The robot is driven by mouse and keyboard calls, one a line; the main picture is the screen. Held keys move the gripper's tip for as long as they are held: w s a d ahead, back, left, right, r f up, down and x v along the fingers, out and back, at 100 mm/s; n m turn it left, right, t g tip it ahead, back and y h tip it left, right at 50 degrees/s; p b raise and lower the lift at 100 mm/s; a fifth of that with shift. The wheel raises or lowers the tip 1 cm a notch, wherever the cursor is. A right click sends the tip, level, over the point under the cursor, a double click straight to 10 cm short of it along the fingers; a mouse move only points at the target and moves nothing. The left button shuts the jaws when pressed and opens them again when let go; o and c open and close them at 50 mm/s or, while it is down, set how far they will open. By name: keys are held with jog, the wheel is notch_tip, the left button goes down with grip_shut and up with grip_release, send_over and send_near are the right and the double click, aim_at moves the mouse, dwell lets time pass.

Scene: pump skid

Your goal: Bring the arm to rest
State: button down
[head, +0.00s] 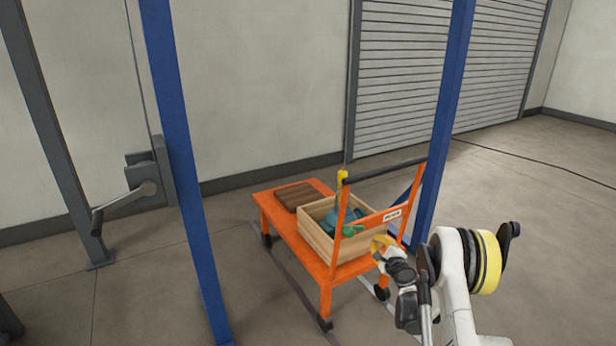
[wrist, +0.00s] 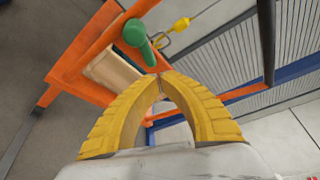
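My gripper (head: 381,244) is at the end of my arm, close by the handle end of the orange cart in the head view. In the wrist view its two yellow fingers (wrist: 161,76) curve together and meet at the tips, with nothing seen between them. The orange cart (head: 318,270) shows beyond the fingers and also fills the upper left of the wrist view (wrist: 72,66). A green rounded part (wrist: 134,32) shows just past the fingertips, apart from them as far as I can tell.
A wooden box (head: 316,243) with teal things in it and a brown slab (head: 296,195) sit on the cart. A yellow hook (head: 343,176) hangs by the cart's handle. Blue posts (head: 178,140) and (head: 446,110) stand on either side. Floor at right is open.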

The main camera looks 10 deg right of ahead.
jog(key=s+a+r+n+g+y, duration=0.2)
jog(key=a+r+n, duration=0.45)
jog(key=r, duration=0.65)
jog(key=s+a+r+n+g, duration=0.2)
jog(key=s+a+r+n, duration=0.3)
jog(key=s+a+r, duration=0.5)
jog(key=s+a+r+n+g, duration=0.2)
jog(key=s+n, duration=0.2)
jog(key=s, duration=0.9)
jog(key=s+a+r+n+g, duration=0.2)
jog(key=s+n, duration=0.2)
jog(key=s, duration=0.9)
jog(key=s+d+f+n+h, duration=0.1)
jog(key=s+f+n+h, duration=0.1)
jog(key=s, duration=0.8)
jog(key=shift+s+f+n+g, duration=0.2)
jog(key=shift+f+n+g, duration=0.2)
jog(key=shift+f+n, duration=0.3)
